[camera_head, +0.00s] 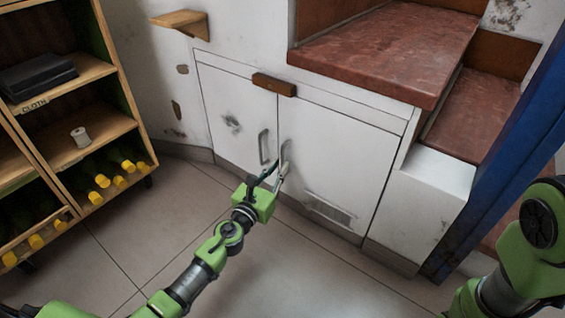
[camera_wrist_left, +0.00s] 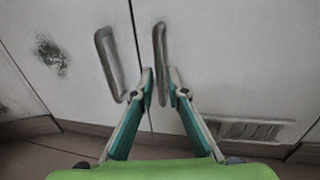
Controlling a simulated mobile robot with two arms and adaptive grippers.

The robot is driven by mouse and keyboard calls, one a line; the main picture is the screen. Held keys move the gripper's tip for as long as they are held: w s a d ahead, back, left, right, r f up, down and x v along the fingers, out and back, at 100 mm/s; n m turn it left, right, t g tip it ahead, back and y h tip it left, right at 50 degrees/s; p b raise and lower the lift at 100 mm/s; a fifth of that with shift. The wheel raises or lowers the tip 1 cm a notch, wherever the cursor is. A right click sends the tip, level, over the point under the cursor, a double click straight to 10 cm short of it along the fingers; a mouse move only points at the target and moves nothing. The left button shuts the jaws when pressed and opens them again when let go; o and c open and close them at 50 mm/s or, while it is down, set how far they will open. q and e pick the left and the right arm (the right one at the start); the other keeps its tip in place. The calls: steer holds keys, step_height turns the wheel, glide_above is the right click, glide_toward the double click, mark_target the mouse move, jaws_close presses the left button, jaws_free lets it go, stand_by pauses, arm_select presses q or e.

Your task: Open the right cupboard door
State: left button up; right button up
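The right cupboard door (camera_head: 340,155) is white and looks closed, flush with the left cupboard door (camera_head: 235,115). Its upright grey handle (camera_head: 285,152) is beside the seam between the doors and also shows in the left wrist view (camera_wrist_left: 160,50). My left gripper (camera_head: 277,172) is at this handle. In the left wrist view its two fingertips (camera_wrist_left: 160,73) stand on either side of the handle's lower part, with a small gap showing, so it is partly open around it. Contact is hard to tell. My right gripper is out of view.
The left door's handle (camera_head: 264,147) is close to my left finger. A wooden block (camera_head: 274,85) sits above the seam. A vent (camera_head: 330,209) is low on the right door. A shelf with bottles (camera_head: 95,140) stands left; a blue post (camera_head: 505,150) right. Floor before the doors is clear.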

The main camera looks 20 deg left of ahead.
arm_select(q)
steer(key=shift+w+d, duration=0.2)
steer(key=shift+w, duration=1.25)
jaws_close()
